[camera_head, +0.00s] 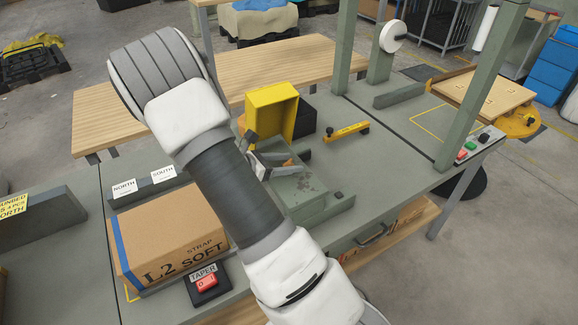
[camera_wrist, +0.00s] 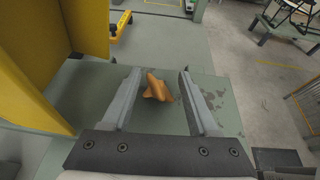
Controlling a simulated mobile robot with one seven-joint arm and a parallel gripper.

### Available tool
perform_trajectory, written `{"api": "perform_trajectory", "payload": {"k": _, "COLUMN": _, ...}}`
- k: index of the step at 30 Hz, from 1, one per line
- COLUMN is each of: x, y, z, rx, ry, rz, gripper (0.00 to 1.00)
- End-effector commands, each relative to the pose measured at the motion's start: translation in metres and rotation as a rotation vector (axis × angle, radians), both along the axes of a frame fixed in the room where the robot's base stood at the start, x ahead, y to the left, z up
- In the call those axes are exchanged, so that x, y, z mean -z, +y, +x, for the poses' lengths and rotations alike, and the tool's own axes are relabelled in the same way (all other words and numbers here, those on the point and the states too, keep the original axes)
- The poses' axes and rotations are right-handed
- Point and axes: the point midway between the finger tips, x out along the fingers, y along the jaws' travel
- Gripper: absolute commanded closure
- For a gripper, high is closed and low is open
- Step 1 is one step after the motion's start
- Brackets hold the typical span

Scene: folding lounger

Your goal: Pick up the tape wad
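The tape wad (camera_wrist: 158,88) is a small crumpled orange-brown lump on a green-grey stained surface. It lies between the two fingers of my gripper (camera_wrist: 158,90) in the wrist view, with a gap on each side. The gripper is open, and I cannot tell how far above the wad its fingers are. In the head view the wad shows as a small orange-brown patch (camera_head: 288,162) by my gripper (camera_head: 282,164), partly hidden by it.
A yellow bin (camera_head: 271,111) stands close behind the gripper; its wall (camera_wrist: 45,60) rises at left in the wrist view. A yellow tool (camera_head: 346,132) lies to the right. A cardboard box (camera_head: 168,234) and a taper button box (camera_head: 207,283) stand at left on the bench.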

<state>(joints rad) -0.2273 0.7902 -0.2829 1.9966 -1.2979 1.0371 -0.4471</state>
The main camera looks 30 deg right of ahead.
Motion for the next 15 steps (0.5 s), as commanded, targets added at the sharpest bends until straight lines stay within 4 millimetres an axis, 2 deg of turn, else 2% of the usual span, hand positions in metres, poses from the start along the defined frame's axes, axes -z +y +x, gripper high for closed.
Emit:
{"api": "perform_trajectory", "payload": {"k": 1, "x": -0.0002, "y": 0.0001, "z": 0.0001, "rx": 0.000, "ry": 0.000, "rz": 0.000, "gripper": 0.51}}
{"api": "perform_trajectory", "payload": {"k": 9, "x": -0.0002, "y": 0.0002, "z": 0.0001, "rx": 0.000, "ry": 0.000, "rz": 0.000, "gripper": 0.99}}
{"api": "perform_trajectory", "payload": {"k": 15, "x": -0.0003, "y": 0.0002, "z": 0.0000, "rx": 0.000, "ry": 0.000, "rz": 0.000, "gripper": 1.00}}
